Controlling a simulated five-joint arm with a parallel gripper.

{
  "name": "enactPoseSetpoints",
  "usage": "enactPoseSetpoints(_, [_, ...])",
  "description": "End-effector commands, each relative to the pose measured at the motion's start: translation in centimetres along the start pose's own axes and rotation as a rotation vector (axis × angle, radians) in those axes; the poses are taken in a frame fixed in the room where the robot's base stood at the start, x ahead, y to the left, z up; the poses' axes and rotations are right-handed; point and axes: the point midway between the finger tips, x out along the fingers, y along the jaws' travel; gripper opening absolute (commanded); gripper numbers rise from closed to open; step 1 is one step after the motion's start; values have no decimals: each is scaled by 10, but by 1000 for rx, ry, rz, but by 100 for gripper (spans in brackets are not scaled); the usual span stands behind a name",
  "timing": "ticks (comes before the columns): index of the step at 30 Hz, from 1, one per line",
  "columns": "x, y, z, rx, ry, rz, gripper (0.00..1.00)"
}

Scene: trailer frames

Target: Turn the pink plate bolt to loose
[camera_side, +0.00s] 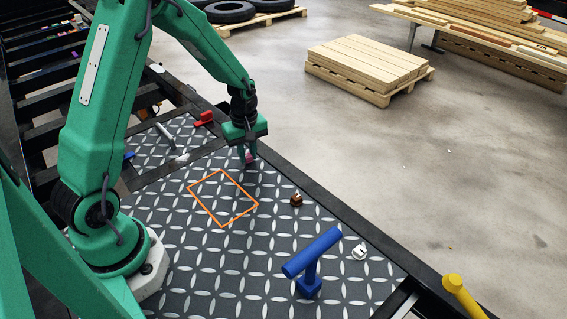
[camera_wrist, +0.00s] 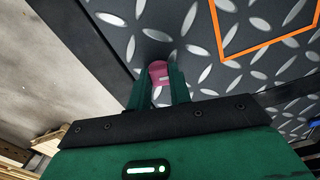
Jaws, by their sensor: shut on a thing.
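The pink plate bolt (camera_wrist: 159,72) stands on the dark tread plate, near the plate's far edge. In the wrist view its pink head shows between the two green fingers, with a pale mark on it. In the side view only a bit of pink (camera_side: 249,157) shows at the fingertips. My gripper (camera_side: 248,156) points down and is shut on the bolt. It also shows in the wrist view (camera_wrist: 160,82). I cannot read from the mark how far the bolt is turned.
The tread plate (camera_side: 215,260) carries an orange square outline (camera_side: 222,226), a brown bolt (camera_side: 296,200), a white bolt (camera_side: 359,252) and a blue T-shaped handle (camera_side: 311,262). A red piece (camera_side: 204,118) lies beyond my gripper. A yellow post (camera_side: 461,295) stands at lower right.

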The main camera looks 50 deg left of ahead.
Motion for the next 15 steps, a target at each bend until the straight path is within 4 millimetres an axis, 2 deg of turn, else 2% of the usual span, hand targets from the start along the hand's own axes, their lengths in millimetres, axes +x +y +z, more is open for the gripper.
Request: enactPoseSetpoints(15, [-1,-1,0,-76,-1,-2,0])
